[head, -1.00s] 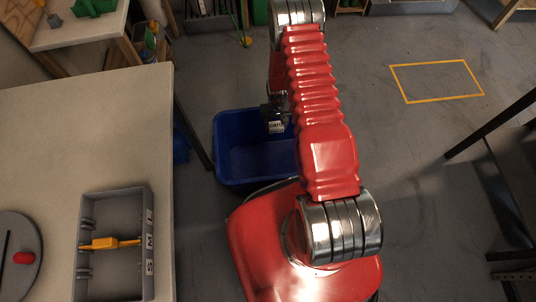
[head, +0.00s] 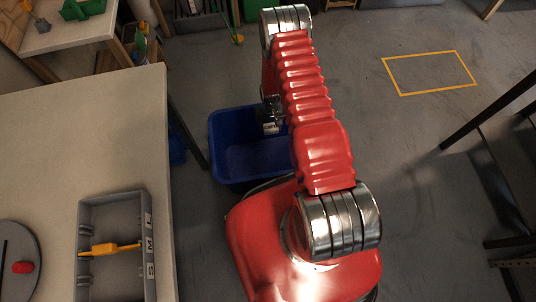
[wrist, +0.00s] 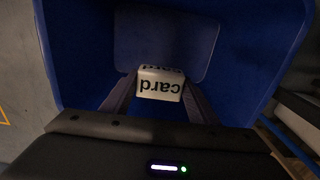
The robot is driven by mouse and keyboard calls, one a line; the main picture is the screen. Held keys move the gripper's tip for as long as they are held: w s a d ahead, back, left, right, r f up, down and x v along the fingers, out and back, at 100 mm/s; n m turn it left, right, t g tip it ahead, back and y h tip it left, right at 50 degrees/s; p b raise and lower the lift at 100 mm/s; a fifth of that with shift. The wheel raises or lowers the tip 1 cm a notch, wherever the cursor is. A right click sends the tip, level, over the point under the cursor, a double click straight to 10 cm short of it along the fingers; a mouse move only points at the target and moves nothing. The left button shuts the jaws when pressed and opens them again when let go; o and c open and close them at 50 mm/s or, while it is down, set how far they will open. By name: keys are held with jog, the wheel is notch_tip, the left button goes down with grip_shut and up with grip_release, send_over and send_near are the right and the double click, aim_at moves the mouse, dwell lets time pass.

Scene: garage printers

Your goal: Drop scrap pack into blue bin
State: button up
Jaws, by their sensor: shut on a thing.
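The blue bin (head: 238,160) stands on the floor beside my base, with its open top facing up. My gripper (head: 270,112) is over the bin's far part and points down into it. In the wrist view, my gripper (wrist: 160,95) is shut on a small white pack (wrist: 160,84) marked "card". The pack also shows as a small white patch in the head view (head: 270,128). The bin's blue walls (wrist: 75,60) surround the pack in the wrist view. The gap between the pack and the bin's floor is hard to judge.
A pale table (head: 60,130) stands to the left, with a grey tray (head: 115,203) holding a yellow tool (head: 110,248). A round grey plate (head: 22,240) carries a red piece (head: 22,267). A dark-legged bench (head: 505,165) stands right. A yellow-taped rectangle (head: 430,94) marks clear floor.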

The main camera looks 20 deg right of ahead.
jog(key=shift+f, duration=1.2)
jog(key=o, duration=1.1)
jog(key=shift+r, duration=0.1)
jog(key=shift+w+r, duration=0.15)
jog(key=shift+r, duration=0.35)
notch_tip(320, 180, up, 13)
jog(key=shift+f, duration=0.2)
jog(key=shift+s, duration=0.25)
